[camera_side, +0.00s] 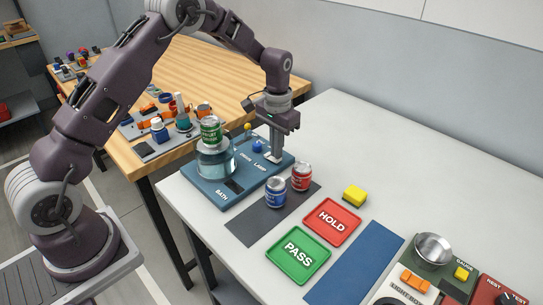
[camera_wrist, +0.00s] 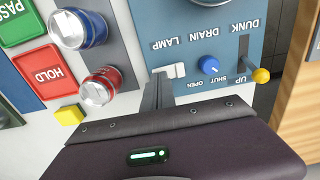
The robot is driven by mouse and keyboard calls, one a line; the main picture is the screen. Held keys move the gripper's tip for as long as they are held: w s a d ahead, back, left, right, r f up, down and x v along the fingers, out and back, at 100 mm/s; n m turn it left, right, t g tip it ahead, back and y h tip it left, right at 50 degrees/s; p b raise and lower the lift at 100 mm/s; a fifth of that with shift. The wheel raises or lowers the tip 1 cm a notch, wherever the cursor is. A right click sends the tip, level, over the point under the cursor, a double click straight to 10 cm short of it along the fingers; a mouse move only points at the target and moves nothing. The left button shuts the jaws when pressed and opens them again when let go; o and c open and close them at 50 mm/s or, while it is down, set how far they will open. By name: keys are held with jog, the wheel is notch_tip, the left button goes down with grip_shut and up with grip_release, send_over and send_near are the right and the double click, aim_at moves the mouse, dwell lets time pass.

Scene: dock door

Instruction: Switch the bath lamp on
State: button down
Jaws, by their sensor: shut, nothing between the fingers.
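The blue bath station (camera_side: 190,185) sits on the white table, with its label LAMP readable in both views. In the wrist view the white lamp switch (camera_wrist: 174,70) is beside that label; I cannot tell which way it is set. My gripper (camera_side: 273,152) points down over the lamp end of the station. Its fingers are shut and empty, and the fingertips (camera_wrist: 158,78) are right beside the switch. I cannot tell whether they touch it. They partly hide the switch in the side view.
A blue drain knob (camera_wrist: 209,66) and a yellow-tipped dunk lever (camera_wrist: 261,75) are near the switch. A green can (camera_side: 210,130) is above the glass bath (camera_side: 215,160). A red can (camera_side: 301,177) and a blue can (camera_side: 275,192) stand close by.

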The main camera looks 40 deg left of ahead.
jog(key=shift+f, duration=0.4)
jog(key=shift+r, duration=3.5)
notch_tip(320, 180, up, 6)
send_over(272, 169)
jog(key=s+d+r+t, duration=0.2)
jog(key=s+r, duration=0.7)
jog(key=s+d+r+t, duration=0.1)
jog(key=s+d+t, duration=0.1)
jog(key=s, duration=2)
jog(key=shift+t, duration=0.8)
